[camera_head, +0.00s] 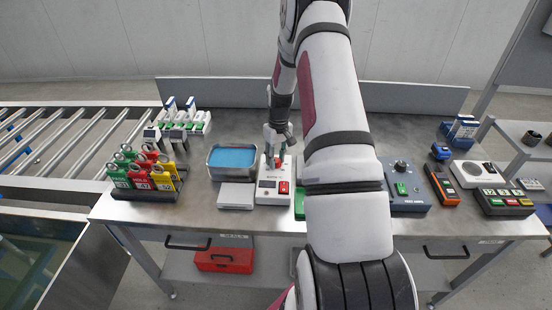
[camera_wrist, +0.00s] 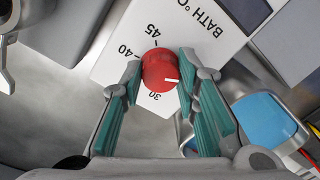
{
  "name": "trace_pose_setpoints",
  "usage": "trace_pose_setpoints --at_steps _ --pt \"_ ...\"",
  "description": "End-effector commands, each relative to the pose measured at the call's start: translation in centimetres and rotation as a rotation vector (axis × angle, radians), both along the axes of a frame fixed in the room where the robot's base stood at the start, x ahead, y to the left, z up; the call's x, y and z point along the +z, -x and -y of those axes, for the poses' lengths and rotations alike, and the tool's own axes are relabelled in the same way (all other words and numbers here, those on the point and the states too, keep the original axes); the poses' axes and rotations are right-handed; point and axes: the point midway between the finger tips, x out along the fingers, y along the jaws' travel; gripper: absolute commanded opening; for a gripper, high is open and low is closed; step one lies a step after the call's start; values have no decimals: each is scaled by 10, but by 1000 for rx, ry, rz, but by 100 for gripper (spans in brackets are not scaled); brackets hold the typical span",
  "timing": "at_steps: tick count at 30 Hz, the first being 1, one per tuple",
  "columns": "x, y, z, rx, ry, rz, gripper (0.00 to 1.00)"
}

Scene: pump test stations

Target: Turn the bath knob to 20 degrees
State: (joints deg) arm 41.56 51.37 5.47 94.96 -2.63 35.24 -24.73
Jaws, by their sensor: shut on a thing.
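The red bath knob (camera_wrist: 159,68) is on a white panel marked "BATH °C" (camera_wrist: 206,20) in the wrist view. Its white pointer line faces right in the picture, toward my right finger. The marks 45, 40 and 30 show around the knob; the right finger covers the dial on the pointer's side, so I cannot read the mark there. My gripper (camera_wrist: 160,66) is shut on the knob, with one teal-padded finger on each side. In the head view my gripper (camera_head: 278,160) reaches down onto the white bath controller (camera_head: 267,198), which has a red switch (camera_head: 284,187) in front.
A metal bath with blue liquid (camera_head: 232,157) and a pale box (camera_head: 237,196) stand left of the controller. A rack of coloured tags (camera_head: 145,174) is further left. A blue-grey unit with a dark knob (camera_head: 407,197) stands right of my arm, which hides the middle of the bench.

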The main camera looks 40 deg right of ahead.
Motion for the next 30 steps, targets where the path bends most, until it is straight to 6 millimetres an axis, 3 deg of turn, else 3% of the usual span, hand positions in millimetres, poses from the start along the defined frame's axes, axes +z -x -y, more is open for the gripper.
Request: trace_pose_setpoints --at_steps 13,30 --pt "0 0 1 281 0 0 1" --pt "0 -1 1 350 1 1 1"
